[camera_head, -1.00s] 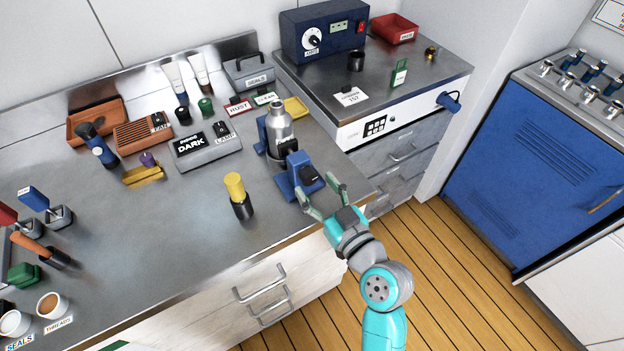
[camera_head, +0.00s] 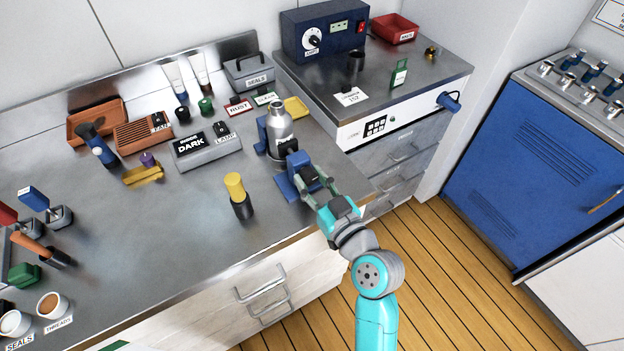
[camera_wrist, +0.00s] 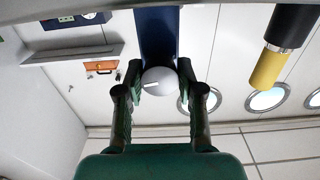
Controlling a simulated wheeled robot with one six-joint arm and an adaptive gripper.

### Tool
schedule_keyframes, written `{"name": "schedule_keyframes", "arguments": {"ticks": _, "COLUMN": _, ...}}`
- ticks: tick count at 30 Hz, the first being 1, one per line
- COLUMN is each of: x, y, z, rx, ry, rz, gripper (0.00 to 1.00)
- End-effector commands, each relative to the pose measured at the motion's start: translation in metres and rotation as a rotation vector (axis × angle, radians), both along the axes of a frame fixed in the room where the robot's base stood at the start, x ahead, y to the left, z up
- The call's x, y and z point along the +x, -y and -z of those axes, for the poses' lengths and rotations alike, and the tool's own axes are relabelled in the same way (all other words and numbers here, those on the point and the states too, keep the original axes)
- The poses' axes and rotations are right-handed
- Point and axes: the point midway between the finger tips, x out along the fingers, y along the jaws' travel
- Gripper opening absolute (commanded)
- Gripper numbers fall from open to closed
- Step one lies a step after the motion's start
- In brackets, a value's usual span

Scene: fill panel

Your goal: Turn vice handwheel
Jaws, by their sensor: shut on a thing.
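The blue vice (camera_head: 287,188) stands at the bench's front right edge. A grey metal bottle (camera_head: 280,128) stands upright between its blue jaws. The vice handwheel (camera_wrist: 160,82) shows in the wrist view as a round grey face with a short white mark, in front of the blue vice body (camera_wrist: 157,35). My gripper (camera_head: 316,183) reaches the vice's front from the right. In the wrist view its two green fingers (camera_wrist: 160,72) lie on either side of the handwheel and are shut on it. In the head view the fingers partly hide the handwheel.
A yellow-and-black cylinder (camera_head: 239,196) stands left of the vice; it also shows in the wrist view (camera_wrist: 281,45). A yellow tray (camera_head: 296,107) lies behind the bottle. The DARK/LAMP box (camera_head: 206,146) is further left.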

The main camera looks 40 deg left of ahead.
Motion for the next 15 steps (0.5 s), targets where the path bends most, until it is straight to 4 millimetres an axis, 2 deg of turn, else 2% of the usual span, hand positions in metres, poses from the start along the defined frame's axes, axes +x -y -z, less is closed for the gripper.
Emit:
{"name": "schedule_keyframes", "arguments": {"ticks": 9, "x": -0.0007, "y": -0.0003, "z": 0.0001, "rx": 0.094, "ry": -0.227, "rz": -0.001, "gripper": 0.03}}
{"name": "schedule_keyframes", "arguments": {"ticks": 15, "x": -0.0008, "y": -0.0003, "z": 0.0, "rx": 0.123, "ry": -0.299, "rz": 0.0, "gripper": 0.03}}
